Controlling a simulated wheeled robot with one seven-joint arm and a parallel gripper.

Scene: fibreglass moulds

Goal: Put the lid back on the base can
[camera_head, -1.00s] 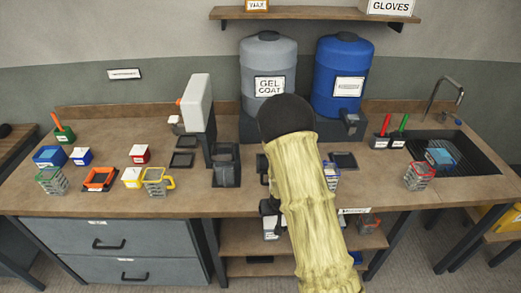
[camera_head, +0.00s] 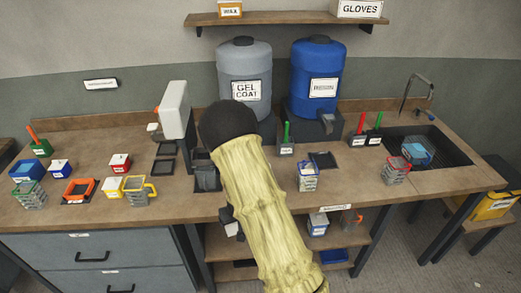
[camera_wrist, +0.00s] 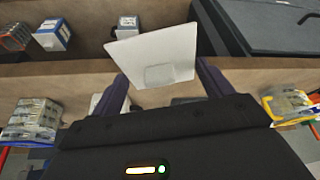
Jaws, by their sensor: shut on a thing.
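In the wrist view my gripper (camera_wrist: 163,82) is shut on a flat, pale square piece with a raised square patch in its middle, which looks like the lid (camera_wrist: 150,48). It is held tilted between the two dark fingers, clear of the cans. In the head view my arm hides most of the gripper. I cannot read which can is the base can. A white can with a blue top stands right of my arm on the bench (camera_head: 307,180). Other small cans stand at the left, one with a red top (camera_head: 120,163) and one with a blue top (camera_head: 60,168).
The wooden bench (camera_head: 380,175) has free room between the white-and-blue can and the wire cup (camera_head: 395,172) by the sink (camera_head: 440,150). The gel coat drum (camera_head: 244,75) and the blue drum (camera_head: 317,75) stand behind. A lower shelf holds more cans (camera_head: 318,225).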

